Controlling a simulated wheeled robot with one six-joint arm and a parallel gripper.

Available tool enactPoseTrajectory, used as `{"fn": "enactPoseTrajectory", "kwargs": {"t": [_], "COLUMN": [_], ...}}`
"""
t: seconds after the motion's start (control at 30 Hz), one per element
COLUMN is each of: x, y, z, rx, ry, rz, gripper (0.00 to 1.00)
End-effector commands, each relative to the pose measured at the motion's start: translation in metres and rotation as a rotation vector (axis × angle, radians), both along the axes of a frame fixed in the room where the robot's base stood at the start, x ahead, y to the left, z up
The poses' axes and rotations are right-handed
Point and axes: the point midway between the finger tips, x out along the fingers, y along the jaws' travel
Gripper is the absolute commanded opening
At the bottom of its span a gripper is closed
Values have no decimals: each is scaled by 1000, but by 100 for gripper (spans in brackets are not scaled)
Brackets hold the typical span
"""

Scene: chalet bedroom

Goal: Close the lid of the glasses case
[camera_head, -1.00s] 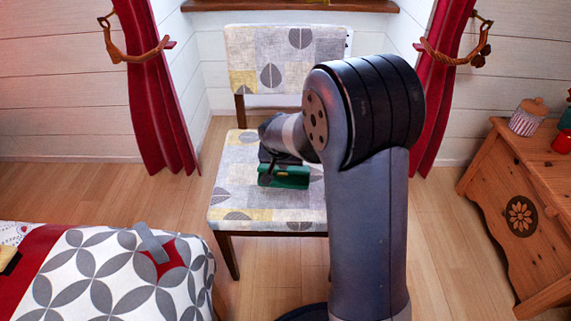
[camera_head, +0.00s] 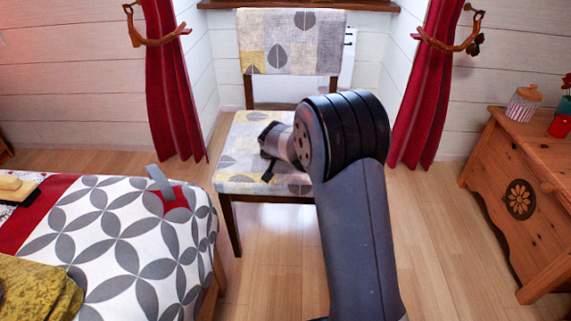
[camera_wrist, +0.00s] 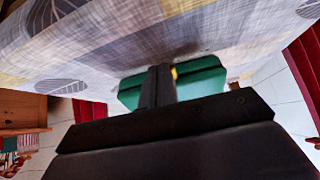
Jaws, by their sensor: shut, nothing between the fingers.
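The green glasses case (camera_wrist: 202,80) lies on the patterned chair seat (camera_wrist: 100,45), which fills the upper part of the tilted wrist view. A small yellow clasp (camera_wrist: 174,73) shows on its near side. My gripper (camera_wrist: 160,72) is shut and empty, its fingers in front of the case's middle and covering part of it. I cannot tell whether the fingers touch the case, nor whether the lid is fully down. In the head view my gripper (camera_head: 267,173) is low over the chair seat (camera_head: 240,150), and my arm hides the case.
The chair backrest (camera_head: 292,42) rises behind the seat. A bed (camera_head: 120,240) with a patterned cover stands at the left, and a wooden dresser (camera_head: 520,190) at the right. Red curtains (camera_head: 172,95) hang on both sides. Bare floor (camera_head: 265,260) lies before the chair.

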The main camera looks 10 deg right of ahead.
Motion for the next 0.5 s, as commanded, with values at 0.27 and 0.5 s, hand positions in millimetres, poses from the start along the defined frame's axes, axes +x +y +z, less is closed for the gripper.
{"fn": "enactPoseTrajectory", "kwargs": {"t": [0.27, 0.5], "x": [8, 9], "y": [0, 0], "z": [-7, -7], "rx": [-14, -15], "ry": [-46, -53], "rz": [-1, -1], "gripper": [0, 0]}}
